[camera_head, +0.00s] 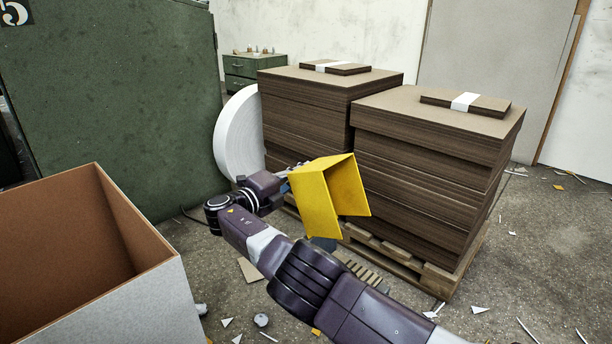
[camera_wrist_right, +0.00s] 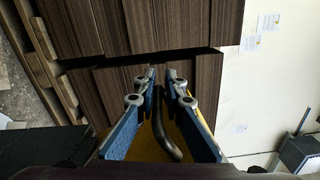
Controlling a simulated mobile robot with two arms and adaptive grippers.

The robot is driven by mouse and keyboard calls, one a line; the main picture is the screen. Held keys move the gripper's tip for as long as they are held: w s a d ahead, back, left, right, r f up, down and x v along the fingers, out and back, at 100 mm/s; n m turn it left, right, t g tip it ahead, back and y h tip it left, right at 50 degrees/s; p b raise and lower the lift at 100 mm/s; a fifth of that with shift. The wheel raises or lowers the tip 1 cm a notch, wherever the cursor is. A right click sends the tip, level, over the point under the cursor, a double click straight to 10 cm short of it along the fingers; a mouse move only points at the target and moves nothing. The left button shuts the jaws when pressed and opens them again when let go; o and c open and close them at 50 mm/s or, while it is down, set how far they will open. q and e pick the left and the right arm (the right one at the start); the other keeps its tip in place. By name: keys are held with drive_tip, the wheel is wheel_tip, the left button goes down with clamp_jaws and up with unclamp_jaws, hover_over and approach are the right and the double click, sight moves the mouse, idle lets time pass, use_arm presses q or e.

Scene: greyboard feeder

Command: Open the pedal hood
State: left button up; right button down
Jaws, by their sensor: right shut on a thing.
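The yellow pedal hood (camera_head: 318,200) is in the middle of the head view, in front of the board stacks. It is tilted, and its open hollow side faces right. My right gripper (camera_head: 287,182) is at the hood's upper left edge, partly hidden by my wrist. In the right wrist view, the blue fingers of my right gripper (camera_wrist_right: 162,80) are shut on a dark bar handle (camera_wrist_right: 164,135) that runs between them. Yellow of the hood shows behind the fingers. A small dark part shows below the hood, mostly hidden by my arm. My left gripper is out of view.
Two tall brown board stacks (camera_head: 420,175) stand on a wooden pallet (camera_head: 438,278) behind the hood. A large open box (camera_head: 155,290) is at left front, a green panel (camera_head: 120,90) behind it. A white roll (camera_head: 237,135) stands beside the stacks. Scraps litter the floor.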

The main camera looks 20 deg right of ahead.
drive_tip(key=shift+s+d+f+g, duration=0.1)
drive_tip(key=shift+s+f+g, duration=0.15)
drive_tip(key=shift+f, duration=0.4)
drive_tip(key=c, duration=2.1)
unclamp_jaws()
drive_tip(key=shift+w, duration=0.1)
drive_tip(key=shift+r, duration=0.1)
drive_tip(key=v, duration=1.2)
drive_tip(key=shift+r, duration=0.15)
